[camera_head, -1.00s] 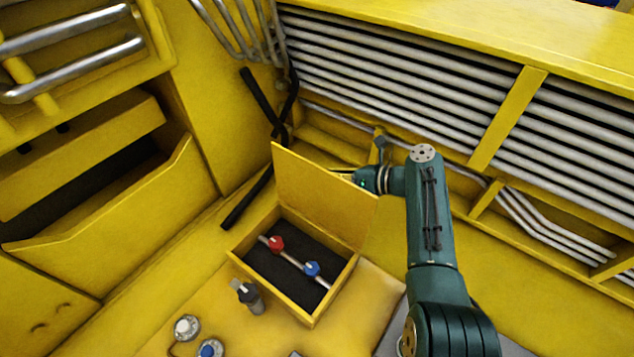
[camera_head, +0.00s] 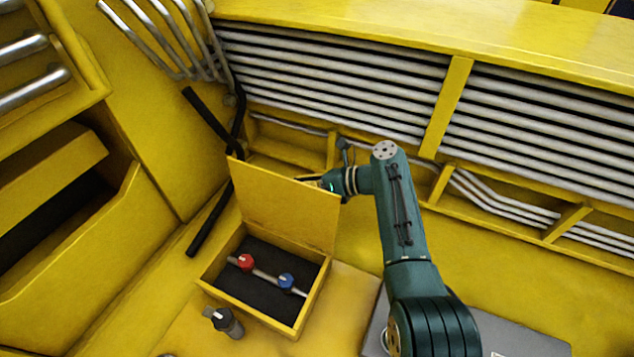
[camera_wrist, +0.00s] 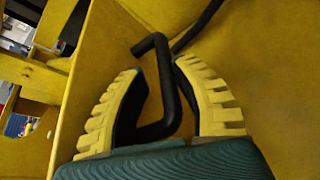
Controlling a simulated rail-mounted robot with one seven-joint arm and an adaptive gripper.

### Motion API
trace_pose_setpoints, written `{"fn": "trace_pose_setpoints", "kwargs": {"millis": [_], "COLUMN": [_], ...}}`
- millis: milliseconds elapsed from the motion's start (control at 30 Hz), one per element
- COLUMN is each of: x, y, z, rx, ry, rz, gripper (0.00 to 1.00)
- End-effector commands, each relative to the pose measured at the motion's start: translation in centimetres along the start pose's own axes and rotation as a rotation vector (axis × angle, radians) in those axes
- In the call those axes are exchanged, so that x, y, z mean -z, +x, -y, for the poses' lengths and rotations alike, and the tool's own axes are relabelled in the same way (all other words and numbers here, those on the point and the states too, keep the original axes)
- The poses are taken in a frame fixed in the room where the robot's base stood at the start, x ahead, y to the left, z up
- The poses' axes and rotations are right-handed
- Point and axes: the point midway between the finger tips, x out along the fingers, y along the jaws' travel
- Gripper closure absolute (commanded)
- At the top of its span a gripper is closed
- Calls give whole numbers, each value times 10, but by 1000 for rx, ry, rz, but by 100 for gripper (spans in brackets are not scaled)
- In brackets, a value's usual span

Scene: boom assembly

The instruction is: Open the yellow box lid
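The yellow box (camera_head: 248,311) sits on the yellow surface with its lid (camera_head: 283,203) raised, standing roughly upright along the far edge. The dark interior shows, with a red knob (camera_head: 245,262) and a blue knob (camera_head: 286,281) on a thin rod. My gripper (camera_head: 314,182) is behind the lid near its upper right part, and the lid partly hides it. In the wrist view my gripper (camera_wrist: 159,67) has its two yellow ribbed fingers apart with nothing held between them. Whether it touches the lid cannot be told.
A black bent bar (camera_wrist: 167,80) shows beyond and between the fingers. Black bars (camera_head: 208,222) lean left of the lid. A wall with silver pipes (camera_head: 340,80) stands behind. A dark-topped knob (camera_head: 224,321) stands in front of the box. A grey panel (camera_head: 520,343) lies lower right.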

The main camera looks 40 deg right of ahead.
Motion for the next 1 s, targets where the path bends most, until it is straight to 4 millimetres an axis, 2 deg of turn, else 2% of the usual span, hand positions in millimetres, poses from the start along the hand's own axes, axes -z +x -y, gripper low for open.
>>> {"fn": "trace_pose_setpoints", "kwargs": {"millis": [200,400,1000], "x": [1,2,0], "y": [-57,-90,-101], "z": [1,0,0], "rx": [3,0,0], "ry": [2,2,3], "rz": [0,-3,-3], "gripper": [72,72,72]}}
